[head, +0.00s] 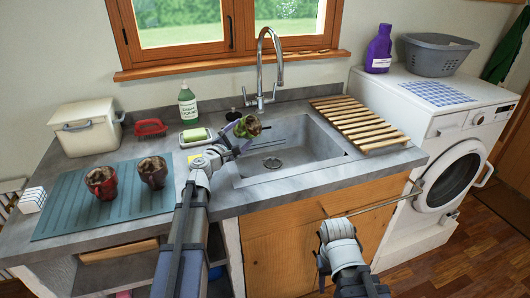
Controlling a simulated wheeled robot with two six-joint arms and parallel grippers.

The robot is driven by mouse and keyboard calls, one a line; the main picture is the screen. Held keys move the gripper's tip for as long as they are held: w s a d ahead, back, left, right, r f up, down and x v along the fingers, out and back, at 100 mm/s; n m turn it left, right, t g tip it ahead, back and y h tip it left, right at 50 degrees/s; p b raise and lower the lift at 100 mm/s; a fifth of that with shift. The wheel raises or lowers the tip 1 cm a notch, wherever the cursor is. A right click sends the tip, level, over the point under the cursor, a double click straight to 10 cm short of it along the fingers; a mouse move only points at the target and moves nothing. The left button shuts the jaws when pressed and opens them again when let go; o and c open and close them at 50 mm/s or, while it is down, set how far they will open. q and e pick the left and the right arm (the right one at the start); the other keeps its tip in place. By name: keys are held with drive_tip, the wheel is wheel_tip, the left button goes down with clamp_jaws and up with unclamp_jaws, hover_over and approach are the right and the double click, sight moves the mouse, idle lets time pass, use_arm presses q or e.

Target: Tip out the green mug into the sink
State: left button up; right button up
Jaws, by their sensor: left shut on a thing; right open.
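The green mug (241,129) is in my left gripper (236,139), above the left side of the sink (312,140). The mug is tilted, and its mouth with something dark brown inside faces right and toward the camera. The gripper is shut on it and hides part of its side. No falling contents can be made out. The sink basin under it looks empty, with a round drain in its floor. My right gripper (321,263) is open and empty, low in front of the wooden cabinet.
A tall faucet (278,75) stands behind the sink. A slatted wooden rack (358,122) covers the counter at its right. Left of the sink are a sponge dish (195,138), a soap bottle (188,105) and a mat (75,226) with two dark red cups (101,184).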

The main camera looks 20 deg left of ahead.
sight(250, 136)
use_arm(q)
drive_tip(key=shift+d+f+m+b, duration=0.15)
drive_tip(key=shift+f+m+b, duration=0.15)
drive_tip(key=shift+m, duration=0.4)
drive_tip(key=shift+s+d+r+m+p, duration=0.1)
drive_tip(key=shift+d+r+m+p, duration=0.15)
drive_tip(key=shift+m, duration=0.65)
idle(0.6)
drive_tip(key=shift+s+d+f+m+b, duration=0.2)
drive_tip(key=shift+d+f+m+b, duration=0.25)
drive_tip(key=shift+d+m, duration=0.4)
idle(0.5)
drive_tip(key=shift+d+r+m+p, duration=0.25)
drive_tip(key=shift+r+m+p, duration=0.05)
drive_tip(key=shift+m, duration=0.75)
idle(0.7)
